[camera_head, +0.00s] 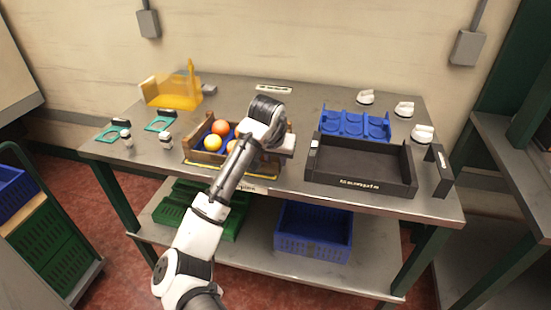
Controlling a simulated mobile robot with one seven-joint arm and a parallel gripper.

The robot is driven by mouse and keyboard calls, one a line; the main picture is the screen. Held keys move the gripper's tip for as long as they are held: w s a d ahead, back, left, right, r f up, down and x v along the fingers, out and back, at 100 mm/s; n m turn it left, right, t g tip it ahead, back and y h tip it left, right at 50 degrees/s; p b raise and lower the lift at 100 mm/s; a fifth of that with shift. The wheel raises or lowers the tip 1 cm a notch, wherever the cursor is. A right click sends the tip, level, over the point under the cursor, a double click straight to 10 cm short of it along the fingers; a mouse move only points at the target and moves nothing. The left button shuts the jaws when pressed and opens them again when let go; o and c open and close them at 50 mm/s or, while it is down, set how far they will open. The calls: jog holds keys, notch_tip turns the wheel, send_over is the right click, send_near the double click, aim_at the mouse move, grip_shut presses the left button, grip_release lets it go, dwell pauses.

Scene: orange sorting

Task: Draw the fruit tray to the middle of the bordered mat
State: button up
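The fruit tray (206,157) is a brown wooden box with a blue inside, holding several orange and yellow fruits, left of the table's middle. A yellow-edged mat (215,174) shows as a strip along the tray's front; the rest of it is hidden under the tray and behind my arm. I cannot tell how well the tray is centred on it. My gripper (284,146) is at the tray's right end, with my wrist covering part of that end. Its fingers are hidden, so neither their opening nor contact with the tray can be made out.
A black tray (360,187) stands close on the right, with a blue holder (355,125) behind it. White-capped items (423,134) lie at the right. A yellow container (172,93) and teal-based items (161,123) are at the left. Bare tabletop lies behind the fruit tray.

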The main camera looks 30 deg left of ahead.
jog(key=o, duration=0.4)
jog(key=shift+c, duration=0.2)
jog(key=b+v, duration=0.2)
jog(key=v, duration=1.2)
